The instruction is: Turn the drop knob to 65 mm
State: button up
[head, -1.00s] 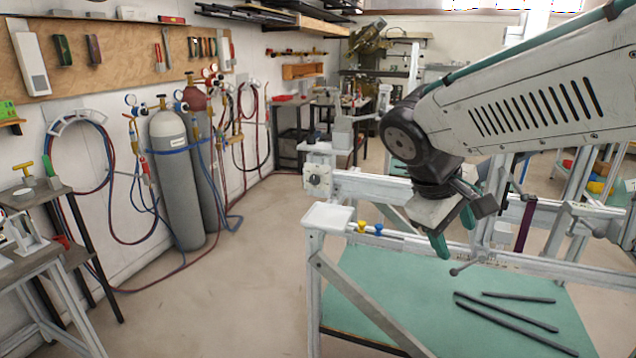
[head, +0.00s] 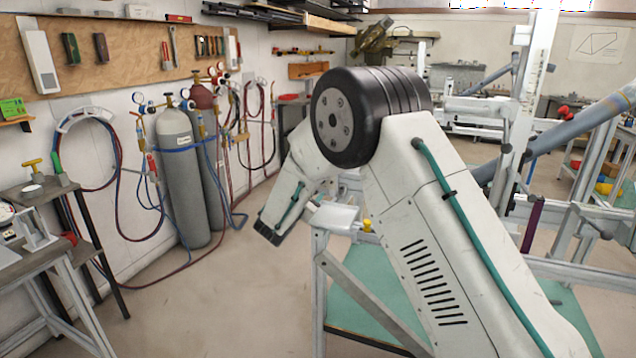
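The frame jig (head: 575,268) stands at the right, with a pale upright post (head: 527,95) that carries scale marks. I cannot pick out the drop knob for certain; my arm covers the left and middle of the jig, and no 65 mm reading is legible. My arm rises from the lower right and bends down to the left at a big black joint. Its dark end, with my gripper (head: 268,230), hangs left of the jig's white corner tray, over open floor. The fingers are too small and turned away to tell open from shut.
The white corner tray (head: 333,217) and a yellow-topped peg (head: 367,226) sit at the jig's near left corner. A blue-grey tube (head: 590,118) slants across the right. Gas cylinders (head: 182,185) with hoses line the left wall. The floor between them and the jig is clear.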

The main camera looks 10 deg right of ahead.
jog(key=x, duration=0.7)
jog(key=shift+w+f, duration=0.15)
jog(key=shift+w, duration=0.25)
jog(key=shift+c, duration=0.3)
jog(key=c, duration=0.9)
